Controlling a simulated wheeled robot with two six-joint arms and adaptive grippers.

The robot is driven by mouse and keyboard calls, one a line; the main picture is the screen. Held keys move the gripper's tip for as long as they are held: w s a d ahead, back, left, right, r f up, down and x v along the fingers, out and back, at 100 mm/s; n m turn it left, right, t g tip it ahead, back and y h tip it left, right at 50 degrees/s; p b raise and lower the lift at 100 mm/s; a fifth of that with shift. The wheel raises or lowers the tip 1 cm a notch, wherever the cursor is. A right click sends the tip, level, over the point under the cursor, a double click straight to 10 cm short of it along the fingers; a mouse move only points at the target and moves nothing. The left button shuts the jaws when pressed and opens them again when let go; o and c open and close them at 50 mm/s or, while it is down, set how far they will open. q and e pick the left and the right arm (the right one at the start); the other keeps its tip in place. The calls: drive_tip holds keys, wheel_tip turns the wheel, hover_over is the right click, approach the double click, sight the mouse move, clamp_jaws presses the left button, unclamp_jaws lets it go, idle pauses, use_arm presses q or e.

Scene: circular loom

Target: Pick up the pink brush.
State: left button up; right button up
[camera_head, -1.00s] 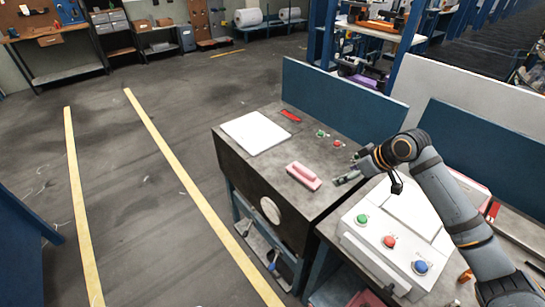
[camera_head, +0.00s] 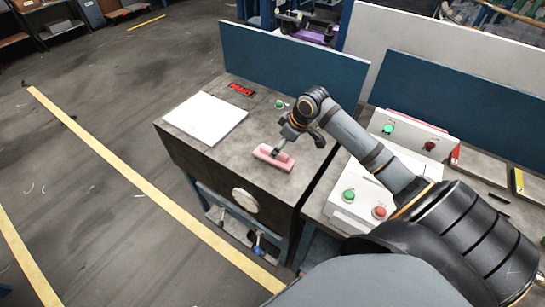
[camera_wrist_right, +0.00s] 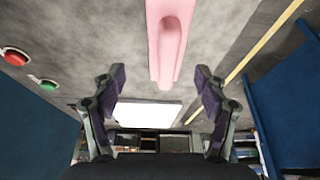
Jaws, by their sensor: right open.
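The pink brush (camera_head: 267,157) lies on the grey top of the dark bench, near its front right edge. It also shows in the right wrist view at the top (camera_wrist_right: 170,40), with its raised handle facing the camera. My right gripper (camera_head: 277,150) is just above the brush in the head view and hides part of it. In the right wrist view my right gripper (camera_wrist_right: 160,88) has its two fingers wide apart, with nothing between them, and the brush's end reaches toward the gap. My left gripper is in neither view.
A white board (camera_head: 206,118) lies left of the brush on the bench. A red label (camera_head: 241,89) and a green button (camera_head: 279,104) are toward the back. A blue panel (camera_head: 290,62) stands behind. A white control box (camera_head: 358,203) with buttons sits to the right.

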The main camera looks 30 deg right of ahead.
drive_tip(key=shift+s, duration=0.2)
drive_tip(key=x, duration=0.2)
drive_tip(key=a+p+x, duration=0.1)
drive_tip(key=x, duration=0.1)
drive_tip(key=shift+f, duration=0.2)
drive_tip(key=shift+w+f, duration=0.2)
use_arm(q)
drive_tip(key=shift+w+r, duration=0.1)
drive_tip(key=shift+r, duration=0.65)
use_arm(e)
drive_tip(key=shift+s, duration=0.1)
drive_tip(key=shift+c, duration=1)
drive_tip(key=c, duration=1.2)
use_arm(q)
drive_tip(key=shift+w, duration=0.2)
use_arm(e)
drive_tip(key=shift+o, duration=0.2)
